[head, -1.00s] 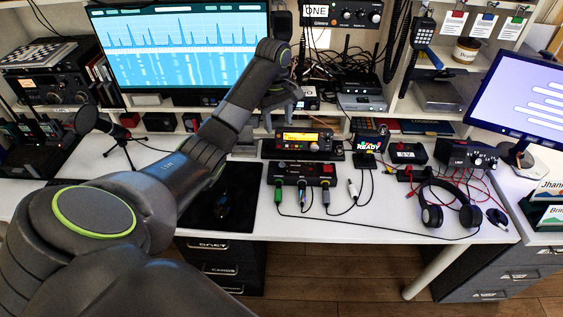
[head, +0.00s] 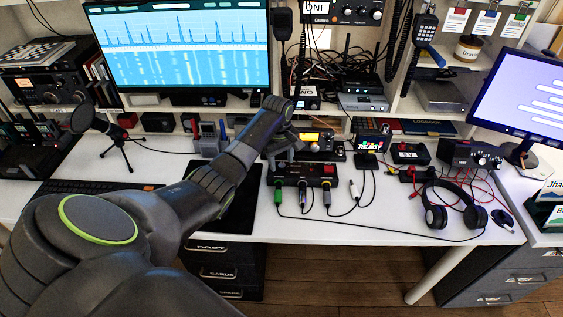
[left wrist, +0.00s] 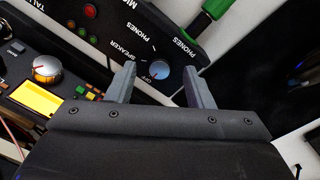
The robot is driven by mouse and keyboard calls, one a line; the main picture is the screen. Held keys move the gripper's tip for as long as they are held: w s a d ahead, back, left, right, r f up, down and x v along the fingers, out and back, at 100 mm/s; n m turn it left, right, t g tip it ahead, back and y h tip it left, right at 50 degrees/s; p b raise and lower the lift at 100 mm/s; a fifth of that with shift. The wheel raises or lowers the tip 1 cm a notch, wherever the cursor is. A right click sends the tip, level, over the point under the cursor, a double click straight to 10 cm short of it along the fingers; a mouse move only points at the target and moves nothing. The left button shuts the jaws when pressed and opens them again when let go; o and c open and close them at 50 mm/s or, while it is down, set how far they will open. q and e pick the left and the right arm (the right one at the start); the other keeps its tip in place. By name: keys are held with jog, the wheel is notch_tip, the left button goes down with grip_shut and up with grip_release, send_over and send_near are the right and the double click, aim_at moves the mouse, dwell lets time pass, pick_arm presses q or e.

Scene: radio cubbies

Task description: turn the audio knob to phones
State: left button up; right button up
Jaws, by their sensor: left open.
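The black audio box (head: 292,178) stands on the white desk in the head view, with cables plugged into its front. In the left wrist view its face (left wrist: 125,30) shows OFF, SPEAKER and PHONES labels around a small round bluish-grey knob (left wrist: 160,72). The knob's exact setting is too small to tell for sure. My left gripper (head: 284,148) is above the back of the box. In the left wrist view the open jaws (left wrist: 161,84) have a finger on each side of the knob, with gaps showing. My right gripper is out of view.
A green plug (left wrist: 207,22) sits beside the knob in the left wrist view. A radio with a yellow display (head: 318,138) stands behind the box. Headphones (head: 450,208) lie on the right, and a microphone (head: 90,118) stands at left. The front desk strip is mostly clear.

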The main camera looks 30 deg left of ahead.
pick_arm(q)
jog(key=shift+f, duration=0.5)
jog(key=c, duration=1)
